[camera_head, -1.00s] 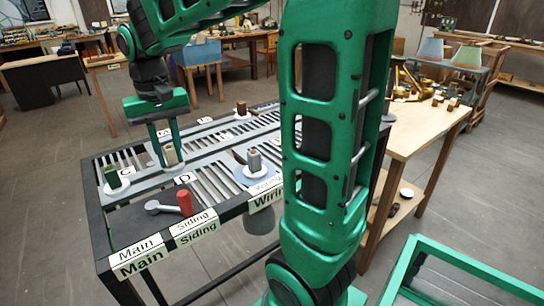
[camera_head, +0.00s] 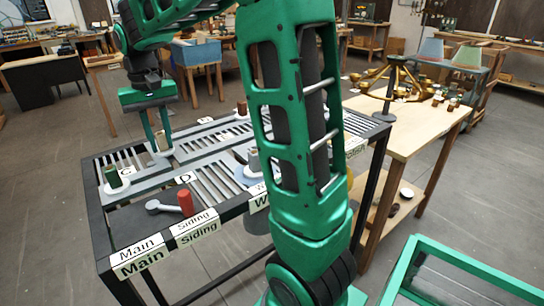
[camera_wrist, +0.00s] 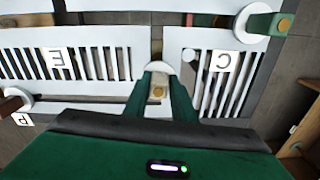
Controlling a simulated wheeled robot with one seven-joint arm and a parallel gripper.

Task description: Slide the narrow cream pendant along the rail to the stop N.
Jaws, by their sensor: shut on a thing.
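My gripper (camera_head: 159,136) points down over the slotted rail table (camera_head: 107,224). Its two green fingers are shut on the narrow cream pendant (camera_wrist: 157,91), which shows between the fingertips in the wrist view. The pendant is upright, seen from above there, with a small ochre top. In the head view the fingers mostly hide it. It stands in a gap between slatted panels, beyond the C tag (camera_head: 126,169). I cannot make out a tag reading N in either view.
A green pendant (camera_head: 113,176) stands left of my gripper. A red piece (camera_head: 186,203) stands by a grey lever near the front. A grey pendant (camera_head: 254,160) is partly behind my arm. A brown pendant (camera_head: 242,108) stands at the far side.

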